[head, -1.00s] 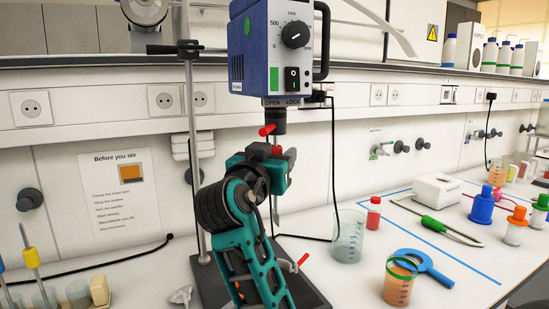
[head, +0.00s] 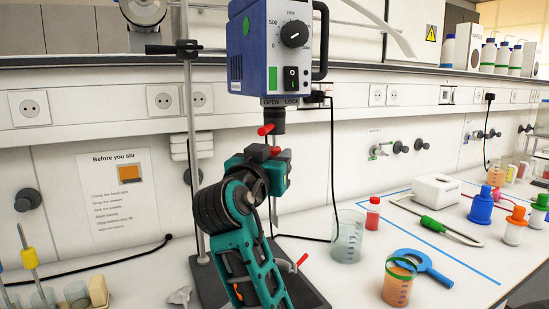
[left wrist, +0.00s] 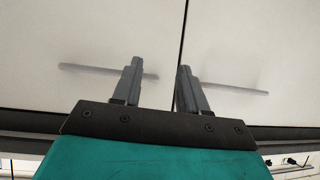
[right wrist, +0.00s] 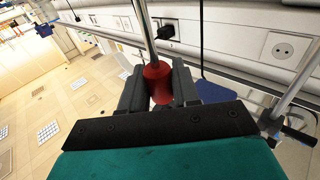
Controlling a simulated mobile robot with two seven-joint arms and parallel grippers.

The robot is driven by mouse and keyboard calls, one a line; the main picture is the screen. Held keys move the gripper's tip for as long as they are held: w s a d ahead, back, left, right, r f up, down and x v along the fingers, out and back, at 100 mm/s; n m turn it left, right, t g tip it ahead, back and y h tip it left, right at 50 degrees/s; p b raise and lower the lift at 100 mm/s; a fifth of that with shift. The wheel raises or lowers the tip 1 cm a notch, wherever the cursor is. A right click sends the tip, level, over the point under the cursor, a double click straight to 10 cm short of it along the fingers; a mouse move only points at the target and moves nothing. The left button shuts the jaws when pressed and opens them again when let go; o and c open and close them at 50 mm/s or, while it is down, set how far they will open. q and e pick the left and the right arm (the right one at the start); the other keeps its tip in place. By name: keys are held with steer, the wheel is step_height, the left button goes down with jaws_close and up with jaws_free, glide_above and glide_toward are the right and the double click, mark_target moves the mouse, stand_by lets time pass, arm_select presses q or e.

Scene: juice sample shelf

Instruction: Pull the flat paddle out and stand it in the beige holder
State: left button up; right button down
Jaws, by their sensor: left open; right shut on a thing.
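The overhead stirrer (head: 272,45) hangs on its stand in the middle of the head view, with its dark chuck (head: 276,117) below. My right gripper (head: 275,163) is under the chuck. In the right wrist view it is shut on a red collar (right wrist: 158,84) on a thin metal shaft (right wrist: 146,35). In the head view, part of the paddle's shaft (head: 275,212) shows below the gripper; my arm hides much of the rest. A small beige block (head: 98,291) stands at the lower left; its slots cannot be made out. My left gripper (left wrist: 157,80) is open and empty, facing white panels.
Glass jars (head: 77,293) and a yellow-collared rod (head: 30,260) stand at the lower left. A beaker (head: 347,240), a red-capped bottle (head: 373,214) and an orange-filled beaker (head: 398,284) stand right of the stirrer base (head: 312,294). A black cable crosses the bench.

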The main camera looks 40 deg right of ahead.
steer(key=shift+f+b, duration=0.4)
steer(key=shift+f, duration=0.05)
stand_by(0.5)
steer(key=shift+f, duration=0.1)
